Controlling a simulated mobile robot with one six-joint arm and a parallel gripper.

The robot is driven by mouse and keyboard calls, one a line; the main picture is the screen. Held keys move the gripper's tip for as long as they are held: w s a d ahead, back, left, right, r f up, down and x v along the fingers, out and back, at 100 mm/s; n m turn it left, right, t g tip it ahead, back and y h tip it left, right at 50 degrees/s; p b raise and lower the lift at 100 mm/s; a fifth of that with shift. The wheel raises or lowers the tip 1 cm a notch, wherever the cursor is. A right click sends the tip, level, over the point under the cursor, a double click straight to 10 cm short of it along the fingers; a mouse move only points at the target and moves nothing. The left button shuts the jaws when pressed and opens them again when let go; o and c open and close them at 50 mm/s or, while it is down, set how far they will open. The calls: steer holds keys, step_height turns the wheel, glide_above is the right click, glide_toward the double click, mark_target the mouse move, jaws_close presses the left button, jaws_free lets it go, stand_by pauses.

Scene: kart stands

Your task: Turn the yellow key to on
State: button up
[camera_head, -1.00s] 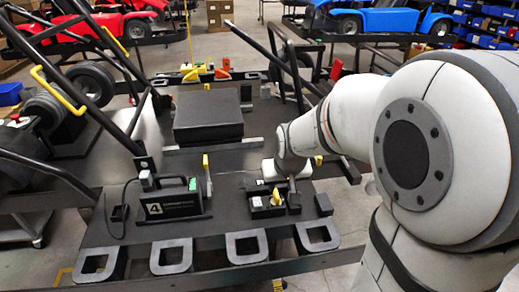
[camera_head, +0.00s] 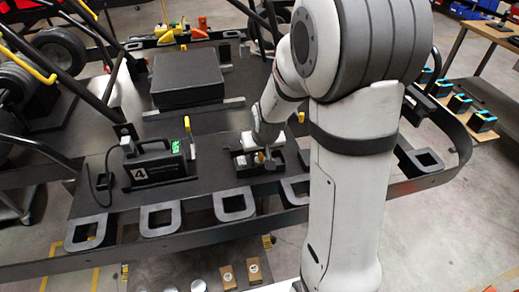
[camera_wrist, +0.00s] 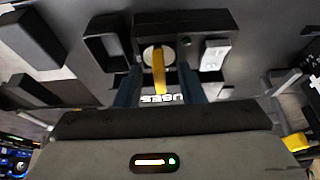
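The yellow key (camera_wrist: 158,72) stands in a round silver switch on a black box (camera_wrist: 200,22) in the wrist view. Its handle lies between my gripper's two fingers (camera_wrist: 160,88), with a gap on each side. My gripper is open and not touching the key, as far as I can see. In the head view the key (camera_head: 259,157) shows as a small yellow spot on the low black box (camera_head: 240,168), right beside my gripper (camera_head: 270,155). White lettering on the box is partly hidden by my gripper body.
A black unit marked 4 (camera_head: 150,170) with a green light stands left of the box. A large dark block (camera_head: 187,80) lies behind. Kart tubing (camera_head: 108,105) rises at left.

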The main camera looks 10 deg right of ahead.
jaws_close()
steer(key=shift+m, duration=0.3)
steer(key=shift+f+m+h+b, duration=0.15)
steer(key=shift+m+h+b, duration=0.15)
steer(key=shift+m+b, duration=0.15)
steer(key=shift+b, duration=0.45)
